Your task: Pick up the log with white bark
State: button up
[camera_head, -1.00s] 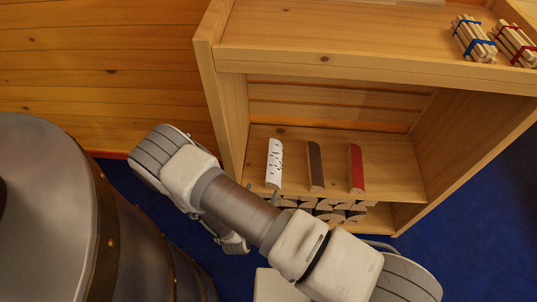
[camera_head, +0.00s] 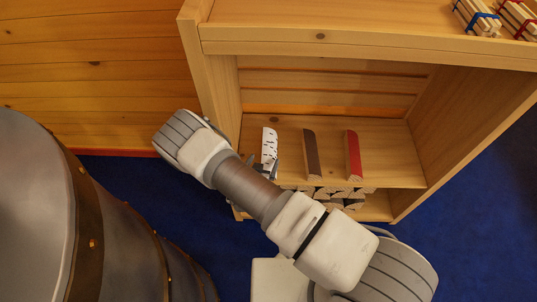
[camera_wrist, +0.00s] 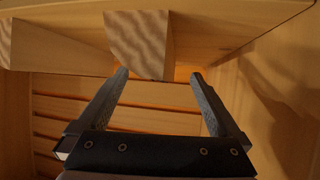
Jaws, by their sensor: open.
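The log with white bark (camera_head: 269,143), speckled black, lies at the left end of the shelf board in the head view, its near end beside my gripper (camera_head: 264,168). In the wrist view my gripper (camera_wrist: 160,76) is open, its two fingers apart with nothing clamped. A wedge-shaped log end (camera_wrist: 138,38) with wavy grain shows just beyond the fingertips, mostly toward the left finger. By its place it looks like the white log, though its bark is hidden there. My forearm hides part of the gripper in the head view.
A brown log (camera_head: 311,153) and a red log (camera_head: 353,155) lie to the right on the same shelf board (camera_head: 390,160). More logs (camera_head: 350,197) are stacked below. The shelf's left side wall (camera_head: 222,95) is close to the white log. Bundled sticks (camera_head: 477,16) lie on top.

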aim_at(268, 154)
jog(key=x, duration=0.1)
jog(key=b+x, duration=0.1)
jog(key=x, duration=0.1)
jog(key=b+x, duration=0.1)
jog(key=x, duration=0.1)
jog(key=shift+w+d+r, duration=0.2)
jog(key=shift+w+d, duration=0.05)
jog(key=shift+r, duration=0.1)
grip_shut()
